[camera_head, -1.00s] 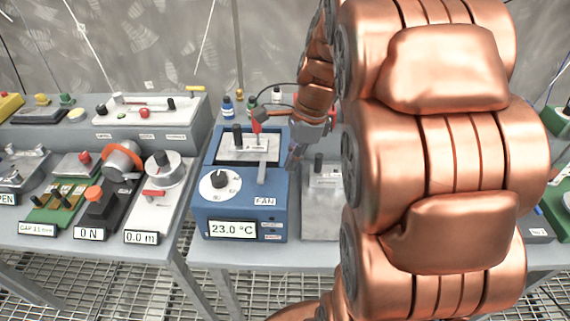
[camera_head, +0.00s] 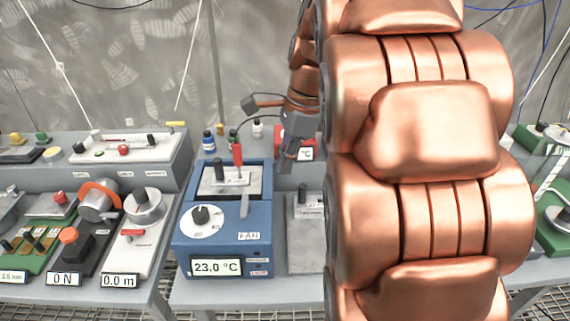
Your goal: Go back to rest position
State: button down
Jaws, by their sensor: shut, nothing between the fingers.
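My gripper (camera_head: 287,158) is at the end of my copper-coloured arm, just above and to the right of the blue fan device's back. It points down, appears shut and holds nothing. The blue fan device (camera_head: 224,240) stands on the grey table, with a dial, a lever and a display reading 23.0 °C. A red probe (camera_head: 238,155) stands upright at its top. My arm links cover much of the picture's right half and hide what lies behind them.
A left table holds a force device (camera_head: 78,248) reading 0 N, a white device (camera_head: 135,235) reading 0.0 m and a green board (camera_head: 30,242). Small bottles (camera_head: 209,141) and a red display unit (camera_head: 296,146) stand behind the fan device. A grey metal plate device (camera_head: 305,240) is to its right.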

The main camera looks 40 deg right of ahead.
dwell(0.4)
jog(key=s+a+f+n+g+h+p, duration=0.1)
jog(key=s+a+f+n, duration=0.4)
jog(key=s+n, duration=0.4)
jog(key=s+a+f+n+g+h+p, duration=0.1)
jog(key=s+a+f+n, duration=0.5)
jog(key=s+n, duration=0.3)
jog(key=shift+s+a+n+g+h, duration=0.3)
jog(key=shift+a+n+g, duration=0.15)
jog(key=shift+n, duration=1.55)
